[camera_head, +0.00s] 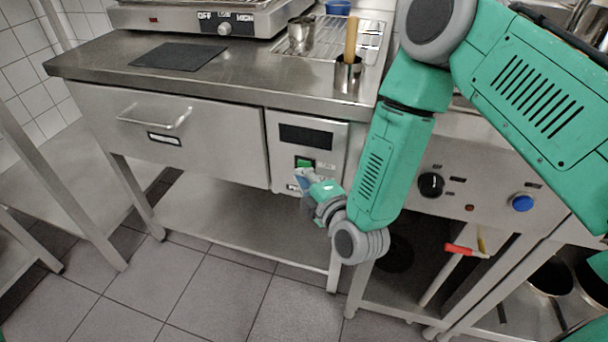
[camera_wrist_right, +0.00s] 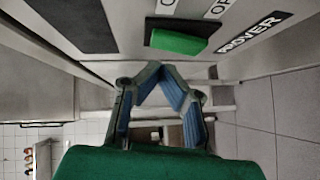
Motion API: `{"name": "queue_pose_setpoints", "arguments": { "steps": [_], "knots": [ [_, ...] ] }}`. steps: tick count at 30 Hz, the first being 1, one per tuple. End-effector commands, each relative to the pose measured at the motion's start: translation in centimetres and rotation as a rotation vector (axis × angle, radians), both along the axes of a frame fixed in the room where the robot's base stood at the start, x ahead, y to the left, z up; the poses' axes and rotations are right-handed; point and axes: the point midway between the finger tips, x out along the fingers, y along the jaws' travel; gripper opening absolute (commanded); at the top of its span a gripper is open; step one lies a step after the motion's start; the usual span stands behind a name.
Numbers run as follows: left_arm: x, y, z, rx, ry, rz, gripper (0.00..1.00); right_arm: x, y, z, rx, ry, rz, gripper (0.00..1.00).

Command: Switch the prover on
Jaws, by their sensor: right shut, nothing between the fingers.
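The prover's panel (camera_head: 322,135) is on the front of the steel counter, right of the drawer, with a dark display (camera_head: 306,135) at its top. Below the display is a green switch (camera_head: 304,163). In the right wrist view the green switch (camera_wrist_right: 180,42) stands out from the panel beside a label ending in "ROVER" (camera_wrist_right: 254,33). My right gripper (camera_head: 301,177) is shut and empty, just below the switch in the head view. Its blue-padded fingertips (camera_wrist_right: 162,73) appear close to the switch; I cannot tell whether they touch. My left gripper is not in view.
Right of the prover is another panel with a black knob (camera_head: 431,185) and a blue button (camera_head: 522,203). A drawer with a handle (camera_head: 155,117) lies left. A metal cup (camera_head: 347,76) with a wooden handle stands above. The floor in front is clear.

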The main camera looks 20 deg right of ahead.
Motion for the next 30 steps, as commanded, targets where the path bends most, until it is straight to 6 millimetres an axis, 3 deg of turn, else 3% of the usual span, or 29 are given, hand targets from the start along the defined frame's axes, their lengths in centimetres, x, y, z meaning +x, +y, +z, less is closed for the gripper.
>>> {"name": "queue_pose_setpoints", "arguments": {
  "steps": [6, 17, 23, 30],
  "knots": [
    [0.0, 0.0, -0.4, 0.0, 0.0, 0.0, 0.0, 1.3, -1.1, -0.3, 0.0, -0.001, 0.0, 0.0],
    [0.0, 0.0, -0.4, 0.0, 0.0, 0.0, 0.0, 1.4, -1.1, -0.3, 0.0, 0.0, 0.001, 0.0],
    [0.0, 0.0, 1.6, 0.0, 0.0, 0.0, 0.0, 2.1, -1.6, 0.4, 0.048, 0.062, 0.004, 0.0],
    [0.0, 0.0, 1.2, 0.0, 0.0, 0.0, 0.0, 2.1, -1.6, -0.4, 0.055, 0.073, 0.001, 0.0]
  ]
}}
